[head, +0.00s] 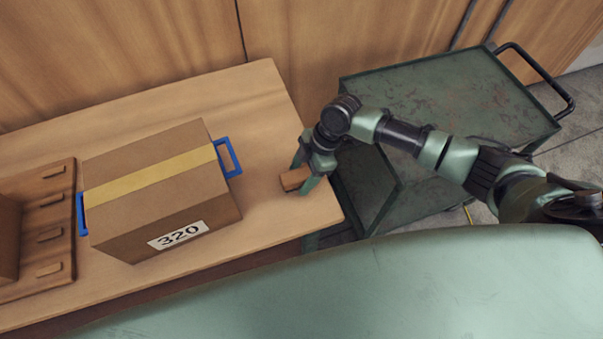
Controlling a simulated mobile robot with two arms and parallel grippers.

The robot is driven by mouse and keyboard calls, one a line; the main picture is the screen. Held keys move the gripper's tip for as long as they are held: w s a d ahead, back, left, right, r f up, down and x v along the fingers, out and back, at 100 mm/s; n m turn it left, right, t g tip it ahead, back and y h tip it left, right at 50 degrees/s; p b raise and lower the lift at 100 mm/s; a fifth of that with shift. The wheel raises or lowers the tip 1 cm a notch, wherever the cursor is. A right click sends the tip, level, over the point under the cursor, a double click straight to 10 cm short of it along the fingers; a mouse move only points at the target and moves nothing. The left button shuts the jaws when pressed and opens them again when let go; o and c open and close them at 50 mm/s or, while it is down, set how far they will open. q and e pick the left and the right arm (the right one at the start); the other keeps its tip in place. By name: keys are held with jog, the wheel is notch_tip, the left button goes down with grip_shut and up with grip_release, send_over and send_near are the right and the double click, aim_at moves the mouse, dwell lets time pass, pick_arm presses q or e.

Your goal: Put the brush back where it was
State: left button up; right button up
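A small brown wooden block-like piece, which looks like the brush (295,179), is at the right end of the wooden table. Its bristles are not visible. My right gripper (305,176) points down over it, with one finger behind it and one at its right side. The fingers appear shut on it. It is at or just above the tabletop; I cannot tell if it touches. My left gripper is not in view.
A cardboard box (155,206) marked 320, with yellow tape and blue handles, stands on the table (270,105). A wooden rack (62,255) with slots lies at far left. A green metal cart (450,95) stands right of the table. The tabletop behind the box is clear.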

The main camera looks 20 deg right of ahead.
jog(key=shift+r, duration=0.15)
jog(key=shift+d+r, duration=0.1)
jog(key=shift+r, duration=0.1)
jog(key=b+v, duration=0.1)
jog(key=v, duration=1)
jog(key=shift+r+b, duration=0.25)
jog(key=shift+b, duration=0.1)
